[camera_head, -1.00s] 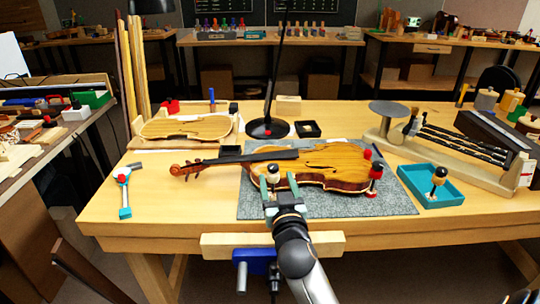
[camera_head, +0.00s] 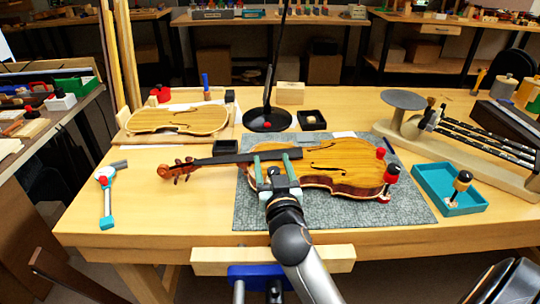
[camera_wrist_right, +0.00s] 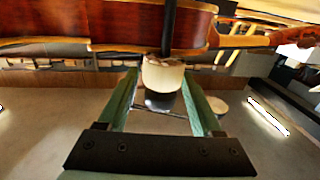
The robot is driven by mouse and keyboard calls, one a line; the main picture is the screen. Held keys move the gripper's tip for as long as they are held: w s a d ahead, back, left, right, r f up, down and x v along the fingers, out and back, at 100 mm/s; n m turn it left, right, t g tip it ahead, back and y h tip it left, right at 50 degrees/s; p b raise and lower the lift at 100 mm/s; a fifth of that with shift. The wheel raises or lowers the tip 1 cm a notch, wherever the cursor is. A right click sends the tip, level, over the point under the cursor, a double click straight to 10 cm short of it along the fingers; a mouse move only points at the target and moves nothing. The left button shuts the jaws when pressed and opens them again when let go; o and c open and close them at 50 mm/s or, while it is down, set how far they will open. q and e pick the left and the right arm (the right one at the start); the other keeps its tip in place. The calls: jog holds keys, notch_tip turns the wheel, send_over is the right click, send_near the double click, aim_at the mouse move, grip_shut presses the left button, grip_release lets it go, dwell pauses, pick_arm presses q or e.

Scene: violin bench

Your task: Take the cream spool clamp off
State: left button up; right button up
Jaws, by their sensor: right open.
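The violin (camera_head: 335,165) lies on a grey mat (camera_head: 290,215), its neck pointing left. The cream spool clamp (camera_wrist_right: 162,75) sits at the violin's edge in the right wrist view, with a dark post running up past the rib and a black part below. In the head view it is mostly hidden by my right gripper (camera_head: 272,160). The right gripper is open, and its two green fingers stand on either side of the clamp. I cannot tell whether they touch it. My left gripper is not in view.
Red spool clamps (camera_head: 391,173) stand at the violin's right end. A teal tray (camera_head: 430,180) to the right holds a cream and black clamp (camera_head: 462,182).

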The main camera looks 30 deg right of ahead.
jog(key=shift+w+d, duration=0.15)
jog(key=shift+w, duration=0.1)
jog(key=shift+c, duration=0.3)
grip_shut()
dwell(0.4)
